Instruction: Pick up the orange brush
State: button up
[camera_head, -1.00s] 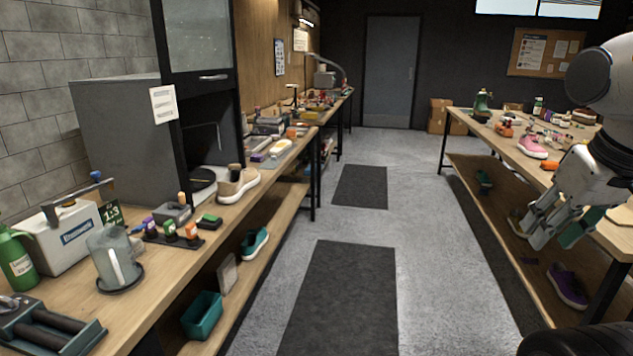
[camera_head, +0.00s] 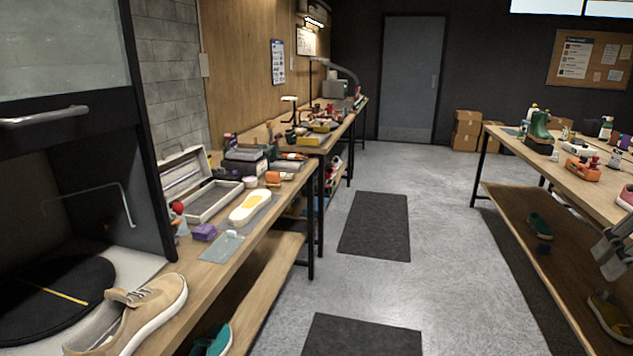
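I cannot single out the orange brush for certain at this distance. A low orange object (camera_head: 583,171) lies on the right table, and a small orange block (camera_head: 272,178) lies on the left bench; neither clearly shows bristles. My gripper (camera_head: 616,252) is at the right edge, partly cut off, in front of the right table's lower shelf. It is apart from both orange objects. Its fingertips are not clear enough to show whether it is open or shut.
A tan sneaker (camera_head: 140,312) and an open cabinet with a black turntable (camera_head: 60,300) are at near left. The right table (camera_head: 545,180) holds a green boot (camera_head: 540,126). The grey aisle floor (camera_head: 440,240) with dark mats (camera_head: 375,225) is clear up to the door (camera_head: 411,78).

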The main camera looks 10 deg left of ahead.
aim_at(273, 179)
jog(key=i+u, duration=0.2)
jog(key=i, duration=0.3)
jog(key=i+l+u, duration=0.25)
jog(key=i, duration=0.2)
jog(key=i+l+u, duration=0.2)
jog(key=i, duration=0.3)
jog(key=i+l+u, duration=0.25)
jog(key=i+u, duration=0.15)
jog(key=i+l+u, duration=0.6)
jog(key=l+u, duration=0.2)
jog(key=i+l+u, duration=0.2)
jog(key=l+u, duration=0.15)
jog(key=l, duration=0.25)
